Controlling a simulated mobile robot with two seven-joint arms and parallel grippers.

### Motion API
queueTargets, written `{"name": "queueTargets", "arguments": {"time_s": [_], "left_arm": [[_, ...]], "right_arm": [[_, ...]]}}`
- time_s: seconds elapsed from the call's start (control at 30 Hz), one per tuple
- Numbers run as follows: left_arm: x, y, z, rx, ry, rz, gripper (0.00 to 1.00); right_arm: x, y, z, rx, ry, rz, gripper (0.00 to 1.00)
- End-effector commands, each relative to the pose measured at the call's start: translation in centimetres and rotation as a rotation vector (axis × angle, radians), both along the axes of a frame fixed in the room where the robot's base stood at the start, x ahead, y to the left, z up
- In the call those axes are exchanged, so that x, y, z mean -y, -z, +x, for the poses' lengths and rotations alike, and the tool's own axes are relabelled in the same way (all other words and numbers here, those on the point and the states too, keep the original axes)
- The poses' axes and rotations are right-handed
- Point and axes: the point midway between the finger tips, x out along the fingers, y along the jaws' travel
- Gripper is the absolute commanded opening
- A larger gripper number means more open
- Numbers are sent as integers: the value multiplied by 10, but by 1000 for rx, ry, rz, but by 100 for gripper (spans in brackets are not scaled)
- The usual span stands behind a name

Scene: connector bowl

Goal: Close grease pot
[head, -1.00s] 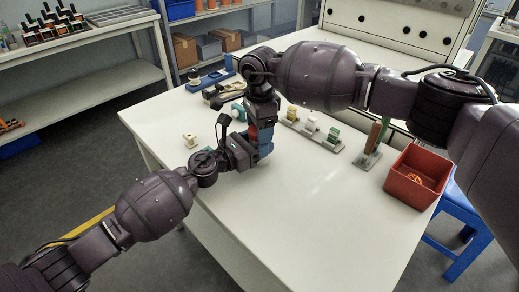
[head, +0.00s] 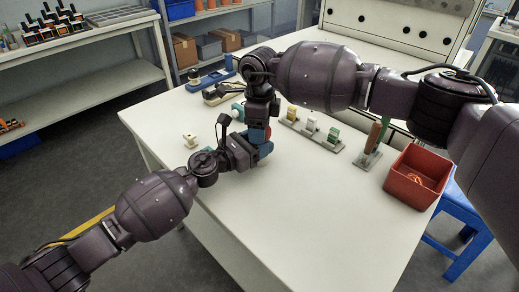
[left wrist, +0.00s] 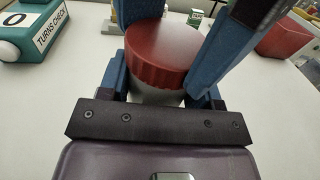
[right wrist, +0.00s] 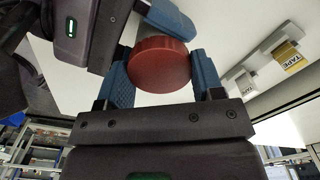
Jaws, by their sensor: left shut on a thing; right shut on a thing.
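The grease pot, a pale grey body (left wrist: 155,95) with a ribbed red lid (left wrist: 163,50), stands upright at the middle of the table; the lid sits over the body. The lid also shows in the right wrist view (right wrist: 159,64) and as a small red patch in the head view (head: 267,132). My left gripper (left wrist: 160,92) is shut around the pot body from the side. My right gripper (right wrist: 158,68) is shut on the lid from above, its blue fingers on either side. The seam between lid and body is not clear enough to judge how tight it is.
A teal box (left wrist: 38,38) marked "TURNS CHECK" is beside the pot. A rack of small blocks (head: 311,126), a stand with upright tools (head: 374,138) and a red bin (head: 418,177) are to the right. The table's front is clear.

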Motion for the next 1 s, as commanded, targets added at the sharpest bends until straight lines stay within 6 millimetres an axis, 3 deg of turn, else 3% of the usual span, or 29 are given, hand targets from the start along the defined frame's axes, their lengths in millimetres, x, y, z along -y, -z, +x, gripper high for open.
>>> {"name": "queueTargets", "arguments": {"time_s": [0.03, 0.07, 0.23, 0.63, 1.0], "left_arm": [[0, 0, 0, 0, -1, 0, 0], [0, 0, 0, 0, -1, 0, 0], [0, 0, 0, -1, -1, 1, 0], [-1, 0, 2, -1, -5, 1, 0], [-1, 1, 1, -1, -3, 1, 0]], "right_arm": [[0, 0, 0, -1, -2, 0, 33], [0, 0, 0, -1, -2, 0, 63], [-1, 0, -1, -2, -3, 1, 87], [-3, -2, -3, -6, -10, 3, 87], [-2, -42, -1, 0, -8, 3, 87]]}}
